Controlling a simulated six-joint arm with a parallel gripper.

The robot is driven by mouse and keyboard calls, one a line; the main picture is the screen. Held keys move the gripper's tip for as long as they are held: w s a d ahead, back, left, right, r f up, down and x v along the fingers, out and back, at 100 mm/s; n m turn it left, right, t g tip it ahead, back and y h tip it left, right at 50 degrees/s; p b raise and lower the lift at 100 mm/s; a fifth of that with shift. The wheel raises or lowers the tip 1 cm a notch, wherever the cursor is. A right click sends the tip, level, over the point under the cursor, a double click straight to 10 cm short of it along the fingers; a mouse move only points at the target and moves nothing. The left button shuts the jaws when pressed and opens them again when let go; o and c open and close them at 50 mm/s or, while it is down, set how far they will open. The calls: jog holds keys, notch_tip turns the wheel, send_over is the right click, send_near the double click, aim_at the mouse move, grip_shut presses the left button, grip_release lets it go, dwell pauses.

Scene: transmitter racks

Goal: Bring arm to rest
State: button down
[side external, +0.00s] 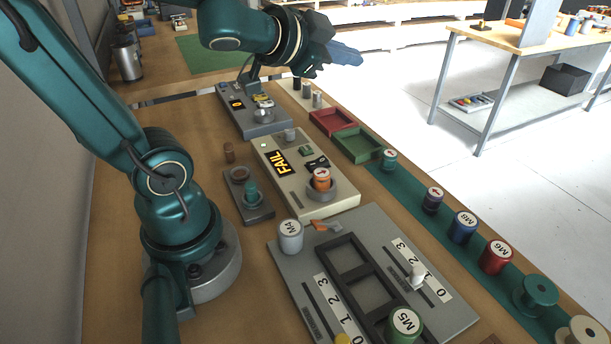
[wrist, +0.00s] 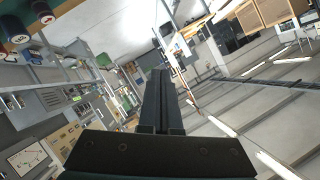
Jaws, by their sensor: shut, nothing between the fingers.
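My arm is raised over the bench, and my gripper (side external: 345,54) is held high above the far part of it, pointing right. In the wrist view my gripper (wrist: 162,100) has its two dark fingers together with nothing between them. It touches nothing. The wrist view looks out across the room, with shelving and panels on the left and the ceiling or floor tilted.
Below lie a beige box with a FAIL display (side external: 282,162), a grey panel with slots (side external: 290,262), a red tray (side external: 333,122) and a green tray (side external: 357,145). Several labelled cylinders stand on a green strip (side external: 400,188). Air around my gripper is clear.

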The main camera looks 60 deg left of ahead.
jog(key=s+d+f+n+g+h, duration=0.2)
jog(key=s+d+f+g, duration=0.1)
jog(key=s, duration=0.4)
jog(key=s+d+f+n+g+h, duration=0.1)
jog(key=s+d+f+n+g, duration=0.1)
jog(key=s+d+f+g, duration=0.2)
jog(key=s+d+f, duration=0.1)
jog(key=s+d, duration=0.1)
jog(key=d, duration=0.1)
jog(key=shift+s+g+h, duration=0.3)
jog(key=shift+s+h, duration=0.1)
